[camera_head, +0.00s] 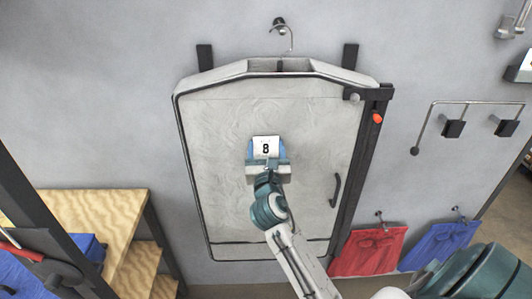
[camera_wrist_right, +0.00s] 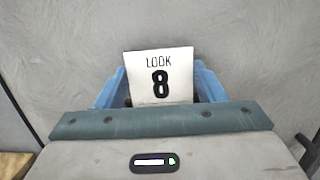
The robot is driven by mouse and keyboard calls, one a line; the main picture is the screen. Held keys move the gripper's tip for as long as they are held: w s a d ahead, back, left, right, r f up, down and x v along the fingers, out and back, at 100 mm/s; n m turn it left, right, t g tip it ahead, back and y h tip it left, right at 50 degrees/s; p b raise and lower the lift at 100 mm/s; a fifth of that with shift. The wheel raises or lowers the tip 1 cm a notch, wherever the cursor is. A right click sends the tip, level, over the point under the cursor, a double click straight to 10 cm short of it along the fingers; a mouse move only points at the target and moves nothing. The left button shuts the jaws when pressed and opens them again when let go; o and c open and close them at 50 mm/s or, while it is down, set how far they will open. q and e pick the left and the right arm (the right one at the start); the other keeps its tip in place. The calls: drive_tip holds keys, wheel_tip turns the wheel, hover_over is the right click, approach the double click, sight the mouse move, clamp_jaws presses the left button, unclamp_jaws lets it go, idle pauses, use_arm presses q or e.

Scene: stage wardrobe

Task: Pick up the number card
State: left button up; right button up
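The number card (camera_head: 266,148) is white with a black 8. In the right wrist view the card (camera_wrist_right: 160,78) reads "LOOK 8" and faces the camera. It shows against the pale grey garment bag (camera_head: 310,120) that hangs on the wall. My right gripper (camera_head: 267,150) is at the card, with one blue finger on each side of it. In the wrist view the fingers (camera_wrist_right: 159,80) lie close along the card's left and right edges. I cannot tell whether they press on it, or whether the card touches the bag. My left gripper is not in view.
The bag hangs from a hook (camera_head: 281,24), with a dark rail (camera_head: 362,160) along its right side. A red cloth (camera_head: 368,251) and a blue cloth (camera_head: 440,245) hang at lower right. Wooden steps (camera_head: 100,212) stand at left. A wall rack (camera_head: 455,128) is at right.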

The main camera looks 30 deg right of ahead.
drive_tip(key=shift+c, duration=0.8)
drive_tip(key=shift+r, duration=0.55)
wheel_tip(320, 180, up, 27)
drive_tip(key=b, duration=0.1)
drive_tip(key=shift+f, duration=0.15)
